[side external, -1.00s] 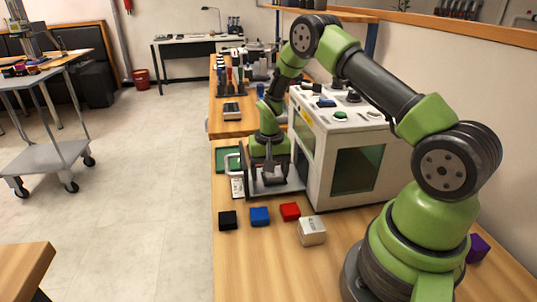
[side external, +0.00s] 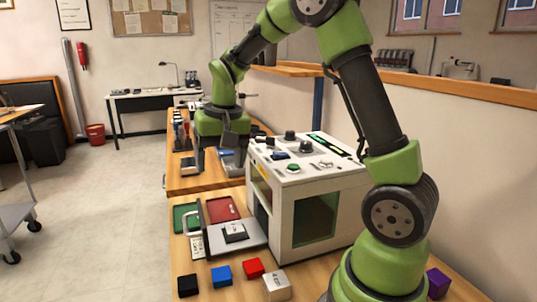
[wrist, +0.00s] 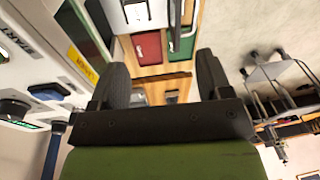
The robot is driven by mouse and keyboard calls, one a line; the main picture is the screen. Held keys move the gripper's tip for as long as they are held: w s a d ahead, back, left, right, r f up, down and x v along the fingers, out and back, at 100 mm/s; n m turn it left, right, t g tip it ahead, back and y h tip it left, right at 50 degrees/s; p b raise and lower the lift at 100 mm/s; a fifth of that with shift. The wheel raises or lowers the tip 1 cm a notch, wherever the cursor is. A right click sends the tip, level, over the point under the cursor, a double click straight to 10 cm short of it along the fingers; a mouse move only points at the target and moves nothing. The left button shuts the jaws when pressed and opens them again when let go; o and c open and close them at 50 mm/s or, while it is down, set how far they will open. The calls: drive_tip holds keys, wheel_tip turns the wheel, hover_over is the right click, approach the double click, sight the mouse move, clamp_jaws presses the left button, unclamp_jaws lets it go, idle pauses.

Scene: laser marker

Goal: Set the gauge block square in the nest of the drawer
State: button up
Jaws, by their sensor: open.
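The drawer (side external: 258,238) of the laser marker is pulled out, a grey tray with a handle on its left. A small pale block with a dark mark, which looks like the gauge block (side external: 235,229), sits on the dark nest (side external: 237,239) in it. It looks roughly in line with the nest, but the view is too small to tell whether it is fully seated. It also shows at the top edge of the wrist view (wrist: 146,13), partly cut off.
The white laser marker (side external: 310,200) stands right of the drawer. A green tray (side external: 186,218) and a red tray (side external: 222,208) lie beyond it. Black (side external: 187,285), blue (side external: 221,275), red (side external: 253,267) and white (side external: 277,286) blocks stand in front, a purple block (side external: 438,283) at right.

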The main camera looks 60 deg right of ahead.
drive_tip(key=s+a+r+n+t, duration=0.1)
drive_tip(key=s+a+r, duration=0.2)
drive_tip(key=s, duration=0.2)
drive_tip(key=s+a+r+n+t+y, duration=0.1)
drive_tip(key=s+a+r+t, duration=0.1)
drive_tip(key=s, duration=0.4)
drive_tip(key=s+a+r+n+t+y, duration=0.1)
drive_tip(key=s+a+r+n+t, duration=0.1)
drive_tip(key=s+a, duration=0.4)
drive_tip(key=shift+s+r, duration=0.25)
drive_tip(key=shift+r, duration=0.65)
